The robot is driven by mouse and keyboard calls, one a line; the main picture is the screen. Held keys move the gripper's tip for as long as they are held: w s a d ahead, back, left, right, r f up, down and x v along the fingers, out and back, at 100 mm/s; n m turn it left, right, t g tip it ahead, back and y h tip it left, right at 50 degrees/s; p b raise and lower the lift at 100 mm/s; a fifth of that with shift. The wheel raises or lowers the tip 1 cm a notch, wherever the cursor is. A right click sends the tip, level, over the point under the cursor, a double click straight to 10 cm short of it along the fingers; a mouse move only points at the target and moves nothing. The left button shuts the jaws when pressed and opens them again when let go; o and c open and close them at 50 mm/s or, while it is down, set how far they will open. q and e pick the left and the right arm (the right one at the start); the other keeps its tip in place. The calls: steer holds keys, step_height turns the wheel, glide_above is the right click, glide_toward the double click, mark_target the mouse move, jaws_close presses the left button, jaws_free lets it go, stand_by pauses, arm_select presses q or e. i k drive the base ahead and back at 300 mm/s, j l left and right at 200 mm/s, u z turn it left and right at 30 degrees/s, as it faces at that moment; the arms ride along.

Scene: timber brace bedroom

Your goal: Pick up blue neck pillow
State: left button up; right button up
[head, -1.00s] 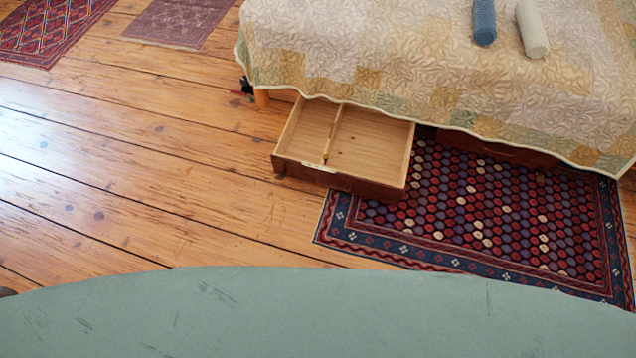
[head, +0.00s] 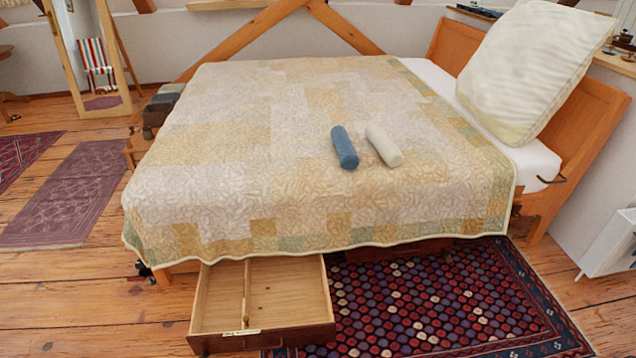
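The blue neck pillow (head: 344,147) is a small dark blue cylinder. It lies on the quilt of the bed (head: 230,130), right of the middle, its long side pointing away from me. A cream neck pillow (head: 383,145) of like shape lies just to its right, close beside it. Neither gripper shows in the head view, and nothing touches the blue pillow.
An open wooden drawer (head: 290,292) sticks out from under the bed's near side. A patterned rug (head: 430,300) lies right of it. A large cream pillow (head: 535,72) leans at the headboard. Bare floorboards (head: 80,290) are at the left.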

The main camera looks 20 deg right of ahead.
mark_target(348, 160)
steer(key=i+l+u, duration=0.1)
steer(key=l, duration=0.25)
steer(key=i+l+u, duration=0.1)
steer(key=l, duration=0.3)
steer(key=i+l+u, duration=0.15)
steer(key=l, duration=0.25)
steer(key=i+l+u, duration=0.1)
steer(key=i+l, duration=0.15)
steer(key=l, duration=0.15)
